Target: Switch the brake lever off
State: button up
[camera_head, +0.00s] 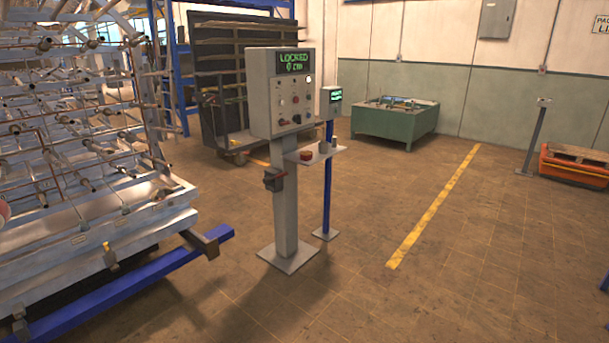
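A grey control box (283,92) stands on a grey post (287,215) near the middle of the view. Its display (293,62) shows green text that reads "LOCKED", with a "0" line below. Several small knobs and buttons sit on its face. A dark box-like part with a reddish handle (273,181) is fixed to the left side of the post, below the control box. It may be the brake lever, but it is too small to tell its position. My gripper is not in view.
A small shelf (325,153) with a red item (306,155) juts right from the post, beside a blue post (328,195). A large metal rack (80,140) with a blue beam (150,275) fills the left. A green bench (400,125) stands behind.

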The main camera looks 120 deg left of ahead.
aim_at(268, 180)
jog(key=u, duration=3.8)
jog(key=i+u, duration=0.15)
jog(key=i+z, duration=0.1)
jog(key=i, duration=0.4)
jog(key=i+j+z, duration=0.15)
jog(key=i, duration=0.4)
jog(key=i+z, duration=0.1)
jog(key=i, duration=0.4)
jog(key=i+j+z, duration=0.15)
jog(key=i, duration=0.35)
jog(key=i+j+z, duration=0.1)
jog(key=i+j, duration=0.2)
jog(key=i, duration=0.25)
